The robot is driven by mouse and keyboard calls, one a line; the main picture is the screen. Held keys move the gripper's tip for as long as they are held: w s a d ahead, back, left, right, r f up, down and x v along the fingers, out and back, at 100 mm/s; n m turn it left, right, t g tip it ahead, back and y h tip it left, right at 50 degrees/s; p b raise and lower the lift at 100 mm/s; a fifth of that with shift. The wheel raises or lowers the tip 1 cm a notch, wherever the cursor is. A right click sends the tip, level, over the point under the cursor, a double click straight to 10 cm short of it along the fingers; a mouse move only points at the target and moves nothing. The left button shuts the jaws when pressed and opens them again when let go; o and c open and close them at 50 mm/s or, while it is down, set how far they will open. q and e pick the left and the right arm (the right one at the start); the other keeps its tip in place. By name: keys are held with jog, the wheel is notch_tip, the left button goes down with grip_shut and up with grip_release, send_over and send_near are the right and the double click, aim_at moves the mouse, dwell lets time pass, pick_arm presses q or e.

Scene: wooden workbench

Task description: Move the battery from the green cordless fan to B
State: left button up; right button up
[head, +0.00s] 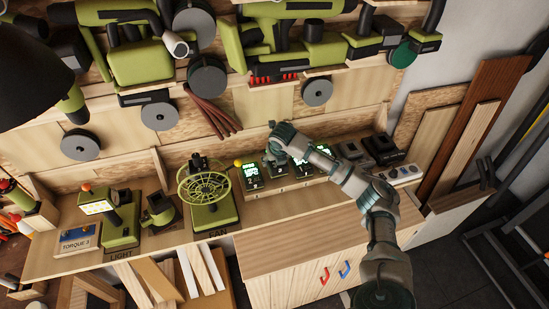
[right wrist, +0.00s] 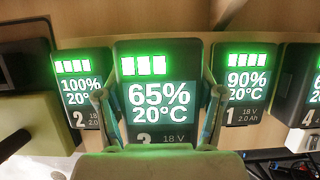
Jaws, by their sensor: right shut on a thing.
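The green cordless fan (head: 211,214), with its round wire guard, stands on the bench left of the battery row. My right gripper (head: 273,153) is over that row. In the right wrist view its two fingers (right wrist: 159,102) are shut on the sides of battery 3 (right wrist: 158,141), whose screen reads 65% and 20°C. Battery 2 (right wrist: 83,92), at 100%, is to its left. Battery 1 (right wrist: 245,88), at 90%, is to its right. Whether battery 3 touches the bench is hidden. I cannot read a B mark. My left gripper is not in view.
A work light (head: 121,222) and a blue TORQUE 3 box (head: 77,239) stand at the left. Dark chargers (head: 382,149) and a power strip (head: 400,173) are right of my arm. Green tools hang above. The wooden cabinet top (head: 300,238) is clear.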

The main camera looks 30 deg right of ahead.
jog(key=shift+d+r, duration=0.1)
jog(key=shift+r, duration=0.05)
jog(key=shift+s+d, duration=0.1)
jog(key=shift+s, duration=0.05)
jog(key=shift+s+d, duration=0.1)
jog(key=shift+a, duration=0.45)
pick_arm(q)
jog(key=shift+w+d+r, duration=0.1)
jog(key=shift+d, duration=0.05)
pick_arm(e)
jog(key=shift+d, duration=0.4)
jog(key=shift+a, duration=0.1)
dwell(0.4)
